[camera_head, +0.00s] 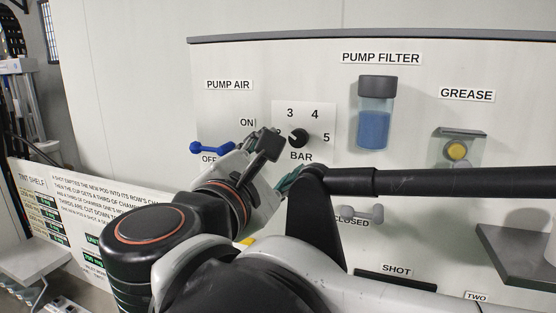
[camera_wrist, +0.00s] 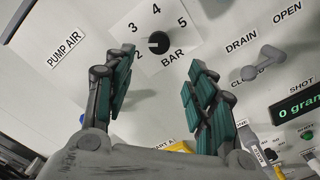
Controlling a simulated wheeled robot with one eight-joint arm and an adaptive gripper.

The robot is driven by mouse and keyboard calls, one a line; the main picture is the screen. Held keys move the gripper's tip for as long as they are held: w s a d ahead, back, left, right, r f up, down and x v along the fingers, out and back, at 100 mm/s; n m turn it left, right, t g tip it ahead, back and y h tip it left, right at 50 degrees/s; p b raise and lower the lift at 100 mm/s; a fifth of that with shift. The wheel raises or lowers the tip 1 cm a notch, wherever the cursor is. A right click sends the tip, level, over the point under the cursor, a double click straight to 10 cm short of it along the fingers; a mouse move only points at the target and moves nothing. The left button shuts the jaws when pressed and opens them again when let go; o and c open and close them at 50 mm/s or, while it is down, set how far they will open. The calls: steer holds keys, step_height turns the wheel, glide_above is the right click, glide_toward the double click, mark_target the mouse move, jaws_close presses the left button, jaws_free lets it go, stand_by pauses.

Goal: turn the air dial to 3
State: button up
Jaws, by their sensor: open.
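The air dial (camera_head: 299,137) is a round black knob on a white scale plate under the pump panel's numbers, with BAR below it. In the wrist view the dial (camera_wrist: 159,42) shows a small white mark on its left side, seemingly between 2 and 3. My gripper (camera_head: 280,162) is in front of the panel, just lower left of the dial, hiding part of the scale. In the wrist view my gripper (camera_wrist: 165,68) is open with green-padded fingers spread wide. The dial shows beyond the gap, apart from both fingers, and nothing is held.
A blue valve handle (camera_head: 211,148) by ON and OFF sits left of the dial. A blue pump filter (camera_head: 375,115) and a grease fitting (camera_head: 457,150) are to the right. A grey drain handle (camera_wrist: 264,64) is right of the dial in the wrist view.

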mark_target(297, 140)
steer(key=shift+n, duration=0.3)
steer(key=p+x, duration=0.2)
steer(key=x, duration=1)
stand_by(0.3)
steer(key=c, duration=1.1)
